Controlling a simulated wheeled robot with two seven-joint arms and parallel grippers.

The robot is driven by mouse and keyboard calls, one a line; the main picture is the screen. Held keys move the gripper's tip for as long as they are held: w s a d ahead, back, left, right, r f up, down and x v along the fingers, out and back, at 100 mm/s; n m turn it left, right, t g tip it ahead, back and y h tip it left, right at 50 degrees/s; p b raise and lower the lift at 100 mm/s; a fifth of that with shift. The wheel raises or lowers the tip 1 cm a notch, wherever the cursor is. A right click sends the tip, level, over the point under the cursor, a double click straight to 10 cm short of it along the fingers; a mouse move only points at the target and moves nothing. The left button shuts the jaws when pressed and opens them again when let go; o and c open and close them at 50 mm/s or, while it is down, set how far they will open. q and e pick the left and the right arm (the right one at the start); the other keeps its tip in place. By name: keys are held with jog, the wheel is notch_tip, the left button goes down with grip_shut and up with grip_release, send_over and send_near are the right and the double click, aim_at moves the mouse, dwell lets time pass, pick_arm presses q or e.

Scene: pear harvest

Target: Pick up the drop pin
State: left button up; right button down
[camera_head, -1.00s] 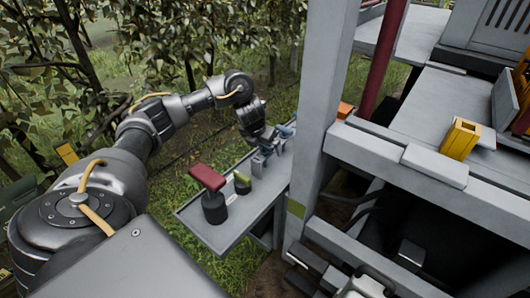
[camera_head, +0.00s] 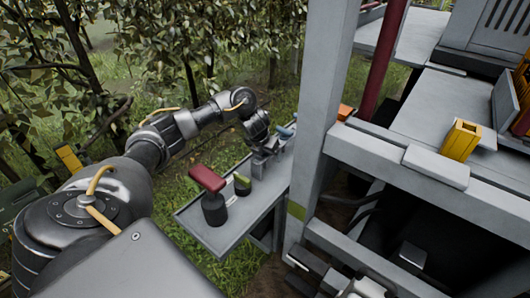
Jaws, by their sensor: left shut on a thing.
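My left gripper (camera_head: 263,150) is low over the far part of a grey tray (camera_head: 225,238), with its fingers pointing down. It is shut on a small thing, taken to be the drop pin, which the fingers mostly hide. A grey block lies under and around the fingertips, and I cannot tell whether the pin is clear of it.
A blue-grey piece (camera_head: 286,132) lies just beyond my gripper. A thick grey post (camera_head: 325,110) rises close to the tray's right side. A yellow box (camera_head: 459,140) stands on the grey deck at right. Leafy trees and grass are behind.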

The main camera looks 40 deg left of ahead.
pick_arm(q)
jog(key=shift+r, duration=0.15)
jog(key=shift+r, duration=0.3)
notch_tip(320, 180, up, 9)
jog(key=shift+r+p, duration=0.1)
jog(key=shift+p, duration=1)
